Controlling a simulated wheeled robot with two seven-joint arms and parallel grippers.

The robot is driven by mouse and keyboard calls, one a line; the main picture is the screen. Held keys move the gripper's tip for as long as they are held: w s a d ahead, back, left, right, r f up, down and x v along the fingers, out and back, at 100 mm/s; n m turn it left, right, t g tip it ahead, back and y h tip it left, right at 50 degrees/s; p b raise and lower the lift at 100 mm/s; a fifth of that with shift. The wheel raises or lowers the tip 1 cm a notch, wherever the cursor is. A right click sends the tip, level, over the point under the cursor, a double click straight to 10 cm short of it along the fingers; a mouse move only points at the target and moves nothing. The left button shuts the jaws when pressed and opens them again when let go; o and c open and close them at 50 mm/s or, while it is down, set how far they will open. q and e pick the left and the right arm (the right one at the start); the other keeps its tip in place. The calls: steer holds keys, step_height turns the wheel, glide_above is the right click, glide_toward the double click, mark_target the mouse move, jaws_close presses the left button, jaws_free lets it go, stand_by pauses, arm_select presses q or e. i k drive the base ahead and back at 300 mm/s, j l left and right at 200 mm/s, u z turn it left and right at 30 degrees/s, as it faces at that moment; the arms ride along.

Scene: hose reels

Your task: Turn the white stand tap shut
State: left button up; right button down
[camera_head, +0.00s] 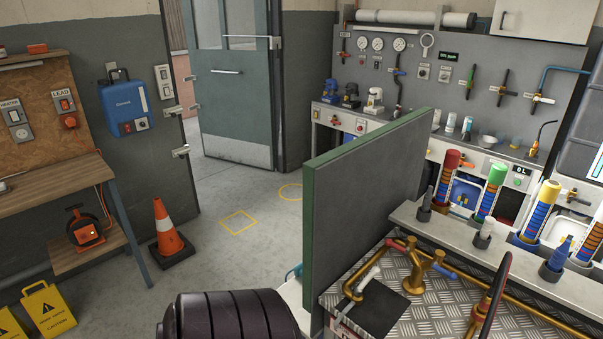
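On the checker-plate counter (455,290) at the lower right, a brass tap (352,290) on a bent pipe has a white lever (369,278) lying at a slant. I take this for the white stand tap; whether it is open or shut I cannot tell. A dark square (381,310) lies below it. A brass fitting (416,278) with a blue-and-red handle stands to its right. Neither of my grippers is in view.
A tall grey panel with a green edge (309,230) stands just left of the tap. A shelf with coloured tubes (537,210) runs behind the counter at right. A traffic cone (167,230) stands at left. The floor towards the door (232,85) is clear.

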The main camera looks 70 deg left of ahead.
mark_target(376, 270)
steer(key=u, duration=1.7)
steer(key=k+j+u, duration=0.25)
steer(key=i, duration=0.1)
